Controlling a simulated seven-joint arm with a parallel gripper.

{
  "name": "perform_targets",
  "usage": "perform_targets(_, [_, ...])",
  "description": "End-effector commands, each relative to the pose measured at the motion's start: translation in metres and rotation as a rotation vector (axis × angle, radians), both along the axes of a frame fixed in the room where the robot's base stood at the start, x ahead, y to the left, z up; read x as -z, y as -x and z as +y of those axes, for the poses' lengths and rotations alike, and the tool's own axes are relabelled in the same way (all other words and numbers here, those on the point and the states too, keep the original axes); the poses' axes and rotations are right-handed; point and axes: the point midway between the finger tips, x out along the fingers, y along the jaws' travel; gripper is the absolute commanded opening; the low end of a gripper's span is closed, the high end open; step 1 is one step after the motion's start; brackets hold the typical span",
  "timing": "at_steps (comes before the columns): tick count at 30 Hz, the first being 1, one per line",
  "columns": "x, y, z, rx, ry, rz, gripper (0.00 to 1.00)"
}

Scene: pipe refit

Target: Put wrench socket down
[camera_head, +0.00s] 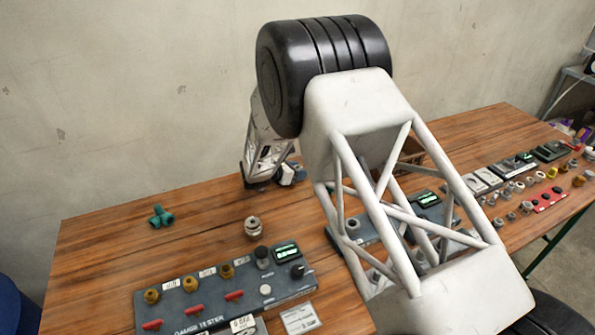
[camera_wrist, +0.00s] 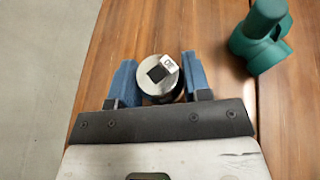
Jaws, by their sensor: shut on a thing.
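The wrench socket (camera_wrist: 150,87) is a grey metal cylinder with a dark square hole and a small white label on its end, seen end-on in the wrist view. My gripper (camera_wrist: 160,78) has blue fingers shut on it, one on each side. The wooden table (camera_wrist: 125,28) shows beneath. I cannot tell whether the socket touches the table. In the head view, my arm's end is near the back of the table, mostly hidden by my own arm links, and the socket cannot be made out.
A green pipe fitting (camera_wrist: 262,38) lies to the right; the head view shows it too (camera_head: 161,216). A metal fitting (camera_head: 252,228) stands mid-table. More parts and panels crowd the right.

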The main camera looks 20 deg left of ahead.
Motion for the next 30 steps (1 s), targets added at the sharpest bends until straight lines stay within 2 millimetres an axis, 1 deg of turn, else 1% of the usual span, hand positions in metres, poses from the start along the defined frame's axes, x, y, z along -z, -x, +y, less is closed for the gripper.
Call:
perform_targets(11, [0.0021, -0.0002, 0.0001, 0.0, 0.0, 0.0, 0.15])
perform_targets(12, [0.0019, -0.0002, 0.0001, 0.0, -0.001, -0.001, 0.5])
perform_targets(16, [0.0019, -0.0001, 0.0, 0.0, 0.0, 0.0, 0.7])
perform_targets(28, [-0.0013, -0.0002, 0.0001, 0.0, 0.001, -0.001, 0.7])
perform_targets(30, [-0.0021, 0.0031, 0.0023, -0.001, 0.0, -0.001, 0.7])
